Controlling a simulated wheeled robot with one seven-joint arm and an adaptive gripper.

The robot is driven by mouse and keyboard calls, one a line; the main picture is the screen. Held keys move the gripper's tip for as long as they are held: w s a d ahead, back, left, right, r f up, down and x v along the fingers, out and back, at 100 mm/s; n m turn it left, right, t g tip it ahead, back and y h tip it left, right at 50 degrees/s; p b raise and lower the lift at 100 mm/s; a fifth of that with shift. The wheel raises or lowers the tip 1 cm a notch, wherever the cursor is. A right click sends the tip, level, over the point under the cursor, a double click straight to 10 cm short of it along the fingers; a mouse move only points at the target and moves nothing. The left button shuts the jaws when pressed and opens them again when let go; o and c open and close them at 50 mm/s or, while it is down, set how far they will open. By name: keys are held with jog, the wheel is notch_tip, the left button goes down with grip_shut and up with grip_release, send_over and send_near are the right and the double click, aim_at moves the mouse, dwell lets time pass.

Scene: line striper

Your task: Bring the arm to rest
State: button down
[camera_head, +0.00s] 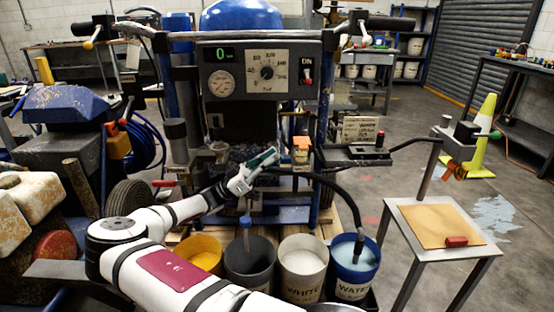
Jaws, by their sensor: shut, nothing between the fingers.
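My arm comes in at the bottom, bends at the left and reaches right and up in front of the line striper (312,113). My gripper (272,154) is at its end, over the buckets and below the control panel (225,54). Its fingers are small in the picture; it is shut and holds nothing. The panel's display reads 0, and a red switch stands below the word ON.
Below the arm stand a yellow bucket (203,250), a dark bucket (249,272), a white bucket (302,274) and a blue WATER bucket (353,276) with a hose in it. At right, a small table (397,222) carries a tan board and a red block (456,241).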

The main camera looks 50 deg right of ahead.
jog(key=shift+b+v, duration=0.8)
jog(key=shift+v, duration=0.9)
